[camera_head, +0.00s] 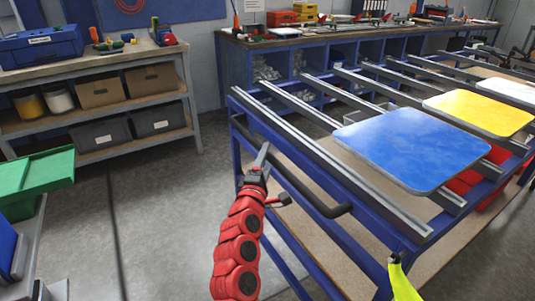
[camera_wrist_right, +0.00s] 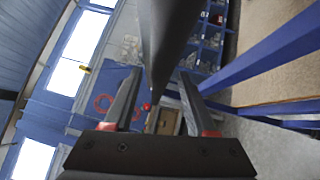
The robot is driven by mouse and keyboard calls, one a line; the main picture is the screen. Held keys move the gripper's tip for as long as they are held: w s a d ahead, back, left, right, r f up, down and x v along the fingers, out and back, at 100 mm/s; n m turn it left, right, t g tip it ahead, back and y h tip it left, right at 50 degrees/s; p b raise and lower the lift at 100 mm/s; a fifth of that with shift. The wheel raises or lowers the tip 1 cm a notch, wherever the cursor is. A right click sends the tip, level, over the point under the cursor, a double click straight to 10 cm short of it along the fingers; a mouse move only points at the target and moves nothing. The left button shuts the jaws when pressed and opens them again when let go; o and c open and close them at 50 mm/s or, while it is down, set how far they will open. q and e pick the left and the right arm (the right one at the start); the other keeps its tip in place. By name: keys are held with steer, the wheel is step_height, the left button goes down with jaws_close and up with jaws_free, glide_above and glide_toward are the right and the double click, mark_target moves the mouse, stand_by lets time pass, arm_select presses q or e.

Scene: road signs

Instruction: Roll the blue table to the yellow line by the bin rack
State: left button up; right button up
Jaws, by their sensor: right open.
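The blue table (camera_head: 360,193) is a blue frame with metal rails on top, at the right of the head view. A black handle bar (camera_head: 312,197) runs along its near left end. My right gripper (camera_head: 263,152) is at this bar. In the right wrist view the open fingers (camera_wrist_right: 157,100) stand on either side of the dark bar (camera_wrist_right: 168,40); contact cannot be told. Blue table legs (camera_wrist_right: 265,62) show at the right there. My left gripper is not in view. I see no yellow line, and no rack that is clearly the bin rack.
Blue (camera_head: 410,145), yellow (camera_head: 485,112) and white (camera_head: 510,90) plates lie on the rails. A blue workbench (camera_head: 228,75) with cubbyholes stands behind. A shelf bench (camera_head: 190,105) with boxes is at the back left, and a green tray (camera_head: 35,172) at the left. Grey floor between is clear.

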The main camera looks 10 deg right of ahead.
steer(key=shift+x, duration=0.8)
jaws_close()
steer(key=shift+f, duration=0.1)
stand_by(0.8)
